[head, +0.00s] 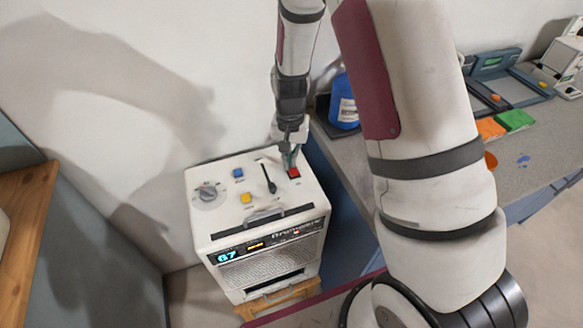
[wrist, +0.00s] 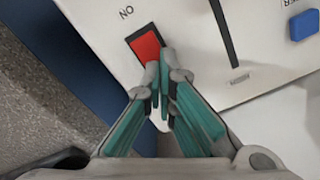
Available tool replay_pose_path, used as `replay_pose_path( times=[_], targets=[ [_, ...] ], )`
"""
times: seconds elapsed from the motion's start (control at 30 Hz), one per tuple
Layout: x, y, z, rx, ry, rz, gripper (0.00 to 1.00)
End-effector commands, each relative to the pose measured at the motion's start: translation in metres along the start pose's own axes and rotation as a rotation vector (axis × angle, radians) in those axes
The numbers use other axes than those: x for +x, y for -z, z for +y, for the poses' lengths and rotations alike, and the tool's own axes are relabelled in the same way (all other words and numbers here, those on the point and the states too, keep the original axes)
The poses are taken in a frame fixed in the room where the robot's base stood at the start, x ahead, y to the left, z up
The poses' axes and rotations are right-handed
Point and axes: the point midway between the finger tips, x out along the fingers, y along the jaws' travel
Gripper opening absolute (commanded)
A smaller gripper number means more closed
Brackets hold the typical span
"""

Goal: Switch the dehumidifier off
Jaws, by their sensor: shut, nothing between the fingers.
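The dehumidifier (head: 265,235) is a white box with a lit front display, standing against the wall in the head view. Its red rocker switch (head: 294,173) is at the top's right edge; the wrist view shows the switch (wrist: 146,46) in a dark frame, with "ON" printed beside it. My gripper (head: 290,158) is shut and empty, pointing down at the switch. In the wrist view its fingertips (wrist: 158,82) overlap the switch's lower right part. I cannot tell whether they touch it. Which way the rocker is tipped is unclear.
The top also carries a grey knob (head: 207,192), a blue button (head: 238,173), a yellow button (head: 246,198) and a black slider lever (head: 269,181). A grey workbench (head: 400,165) stands close on the right, with a blue container (head: 343,108). A wooden surface (head: 20,215) is at far left.

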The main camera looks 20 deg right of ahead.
Motion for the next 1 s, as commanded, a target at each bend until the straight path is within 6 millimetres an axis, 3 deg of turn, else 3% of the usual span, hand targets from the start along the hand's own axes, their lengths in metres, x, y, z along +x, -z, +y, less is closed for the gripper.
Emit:
replay_pose_path(
  times=[0.23,1.0],
  targets=[
    [-0.002,-0.001,0.000,0.000,0.000,-0.001,0.00],
    [-0.059,-0.001,0.000,0.000,0.000,0.000,0.00]
  ],
)
